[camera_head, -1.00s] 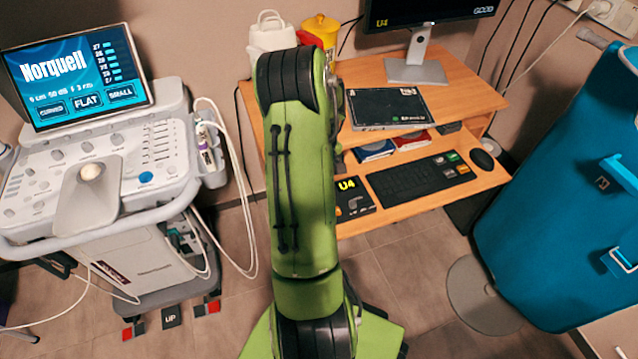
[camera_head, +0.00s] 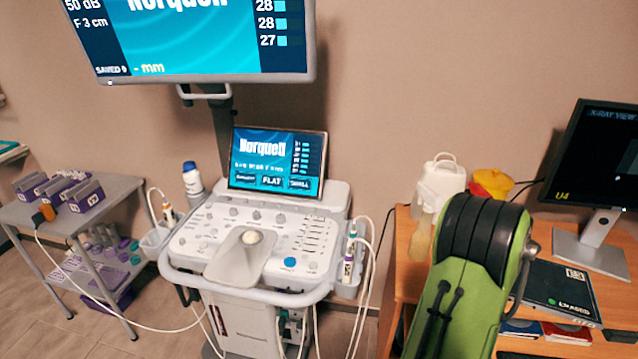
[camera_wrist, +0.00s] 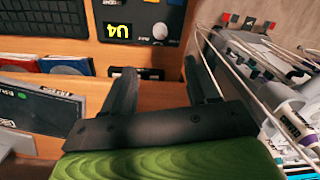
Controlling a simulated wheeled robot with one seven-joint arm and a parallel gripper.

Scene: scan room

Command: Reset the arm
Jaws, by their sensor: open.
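My gripper (camera_wrist: 163,83) shows in the wrist view with its two dark fingers apart and nothing between them. It hangs over the wooden desk (camera_wrist: 85,48), near the desk's edge, with the ultrasound cart to its right in that view. My green arm (camera_head: 462,285) rises at the lower right of the head view, in front of the desk. The gripper itself is hidden in the head view.
The ultrasound machine (camera_head: 255,240) stands left of my arm, with cables hanging at its side. A large monitor (camera_head: 190,35) is above it. A grey side table (camera_head: 75,215) stands at far left. The desk bears a monitor (camera_head: 596,160), a white jug (camera_head: 440,182) and a yellow container (camera_head: 493,182).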

